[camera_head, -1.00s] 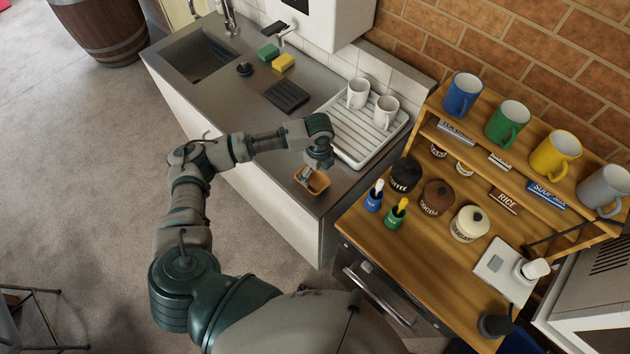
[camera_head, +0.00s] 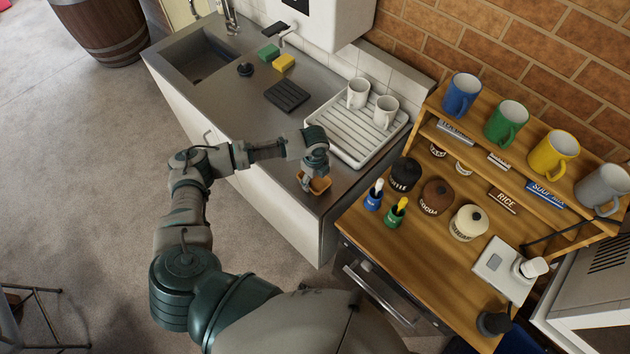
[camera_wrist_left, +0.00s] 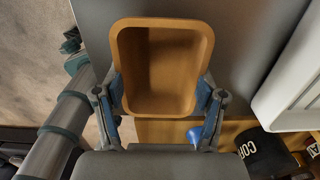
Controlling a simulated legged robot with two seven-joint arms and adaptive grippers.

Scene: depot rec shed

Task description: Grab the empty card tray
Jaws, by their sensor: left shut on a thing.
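The card tray is a small orange-brown open box (camera_head: 322,187) near the front right end of the grey counter. It is empty in the left wrist view (camera_wrist_left: 163,75). My left gripper (camera_head: 311,182) is above the tray in the head view. In the left wrist view my left gripper (camera_wrist_left: 161,95) has its blue-padded fingers on both sides of the tray, shut on it. The head view does not clearly show whether the tray touches the counter. My right gripper is not in view.
A white drainer (camera_head: 342,143) with two white mugs stands just behind the tray. A wooden counter (camera_head: 447,287) with black, brown and cream jars and two small bottles is to the right. A dark ribbed mat (camera_head: 287,96) and a sink lie further left.

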